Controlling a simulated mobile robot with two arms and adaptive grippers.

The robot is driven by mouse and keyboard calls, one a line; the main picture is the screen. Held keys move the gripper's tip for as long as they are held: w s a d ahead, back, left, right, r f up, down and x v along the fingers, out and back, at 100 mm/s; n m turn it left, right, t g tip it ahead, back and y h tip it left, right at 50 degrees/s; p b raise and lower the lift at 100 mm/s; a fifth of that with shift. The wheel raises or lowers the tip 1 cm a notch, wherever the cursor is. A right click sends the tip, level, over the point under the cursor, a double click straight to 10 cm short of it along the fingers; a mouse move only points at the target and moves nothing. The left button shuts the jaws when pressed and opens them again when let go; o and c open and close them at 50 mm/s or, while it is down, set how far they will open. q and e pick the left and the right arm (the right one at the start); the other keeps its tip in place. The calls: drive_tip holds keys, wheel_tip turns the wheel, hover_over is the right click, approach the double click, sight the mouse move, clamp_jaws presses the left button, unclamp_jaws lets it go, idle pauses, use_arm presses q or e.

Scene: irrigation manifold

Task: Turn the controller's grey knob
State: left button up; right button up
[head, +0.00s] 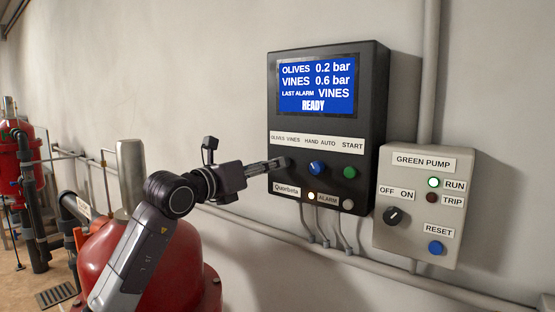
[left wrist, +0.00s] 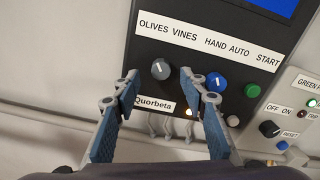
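The controller (head: 326,215) is a black box on the wall with a blue screen reading OLIVES 0.2 bar, VINES 0.6 bar, LAST ALARM VINES and READY. Its grey knob (left wrist: 161,70) sits under the OLIVES VINES label, its white mark pointing up and slightly left. My left gripper (head: 282,163) is at the controller's lower left and mostly hides the knob in the head view. In the left wrist view the left gripper (left wrist: 158,73) is open, with one fingertip on each side of the knob. I cannot tell whether they touch it. My right gripper is not in view.
A blue HAND AUTO knob (left wrist: 216,82) is close beside the right finger, with a green START button (left wrist: 252,90) beyond. A lamp (head: 311,196) is lit below. A grey GREEN PUMP box (head: 408,235) is to the right. A red tank (head: 150,260) stands below my arm.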

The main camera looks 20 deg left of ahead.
use_arm(q)
drive_tip(key=p+x, duration=0.1)
drive_tip(key=x, duration=0.3)
drive_tip(key=shift+w+d, duration=0.15)
drive_tip(key=shift+w, duration=0.2)
drive_tip(key=shift+c, duration=0.2)
clamp_jaws()
